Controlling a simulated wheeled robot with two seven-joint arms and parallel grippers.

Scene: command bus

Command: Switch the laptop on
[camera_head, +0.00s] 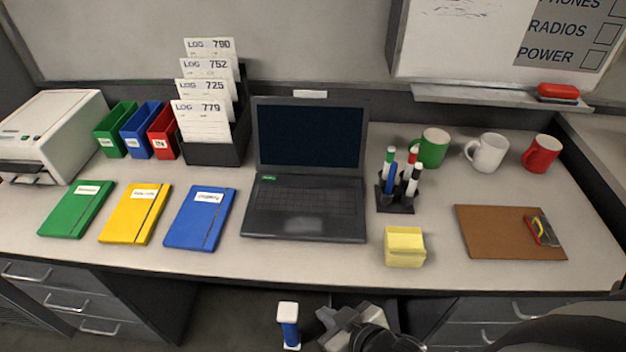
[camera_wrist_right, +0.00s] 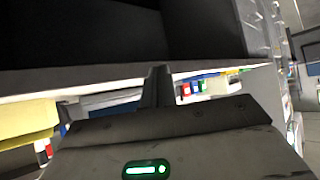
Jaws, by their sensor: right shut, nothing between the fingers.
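The laptop (camera_head: 305,207) stands open in the middle of the desk, its keyboard facing me. Its screen (camera_head: 311,135) is dark, with no picture on it. A small green mark (camera_head: 268,177) shows at the upper left of the keyboard deck; I cannot tell whether it is a button or a light. My right gripper (camera_head: 338,318) is below and in front of the desk's front edge, apart from the laptop. It is shut and empty. In the right wrist view its fingers (camera_wrist_right: 157,88) show close together. My left gripper is not in view.
A pen holder (camera_head: 395,200) and a yellow note block (camera_head: 404,246) stand right of the laptop. A blue notebook (camera_head: 200,217) lies to its left, and a file rack (camera_head: 215,152) stands behind left. A clipboard (camera_head: 485,232) lies at right. The desk edge (camera_head: 300,268) lies between gripper and laptop.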

